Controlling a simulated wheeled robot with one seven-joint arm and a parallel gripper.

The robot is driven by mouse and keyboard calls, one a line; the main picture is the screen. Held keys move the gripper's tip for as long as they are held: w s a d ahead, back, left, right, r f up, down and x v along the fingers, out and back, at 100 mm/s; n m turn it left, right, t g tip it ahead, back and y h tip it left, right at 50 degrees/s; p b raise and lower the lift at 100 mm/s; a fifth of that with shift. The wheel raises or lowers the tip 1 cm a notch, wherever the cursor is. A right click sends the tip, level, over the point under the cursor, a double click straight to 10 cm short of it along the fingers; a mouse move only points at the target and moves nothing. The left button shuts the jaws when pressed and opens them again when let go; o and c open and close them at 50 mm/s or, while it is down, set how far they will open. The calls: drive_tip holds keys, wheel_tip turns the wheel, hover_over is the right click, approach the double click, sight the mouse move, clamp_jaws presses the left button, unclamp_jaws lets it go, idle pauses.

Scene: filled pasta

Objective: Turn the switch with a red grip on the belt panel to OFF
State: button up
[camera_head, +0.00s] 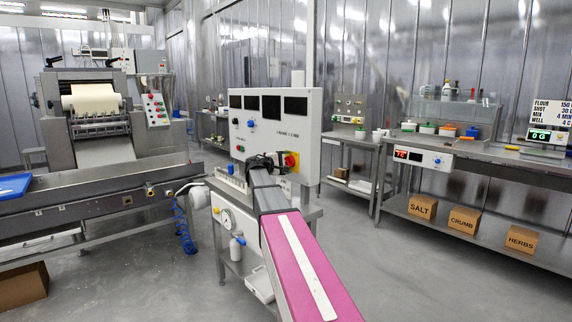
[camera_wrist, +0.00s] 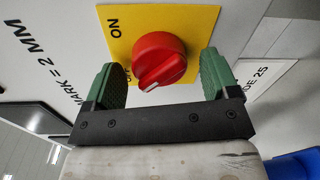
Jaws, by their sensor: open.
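The switch with a red grip (camera_wrist: 160,58) sits on a yellow plate (camera_wrist: 190,20) in the wrist view. In the head view the red grip (camera_head: 290,160) is at the lower right of the white belt panel (camera_head: 302,120). A white mark on the grip's near end points to the lower left in the wrist view. "ON" is printed at the plate's upper left; another label beside the left finger is mostly hidden. My gripper (camera_wrist: 164,68) is open, one green finger on each side of the grip. A narrow gap shows at each finger. In the head view my gripper (camera_head: 277,160) partly covers the plate.
The panel has dark displays and several small knobs. A bench (camera_head: 312,213) with small fittings stands below it. A pasta sheeter (camera_head: 93,115) with a conveyor is at the left. A steel table (camera_head: 470,160) with a scale is at the right. Open floor lies between them.

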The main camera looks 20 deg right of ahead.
drive_tip(key=shift+a, duration=0.1)
drive_tip(key=v, duration=1)
drive_tip(key=shift+s+a, duration=0.15)
drive_tip(key=shift+a, duration=0.15)
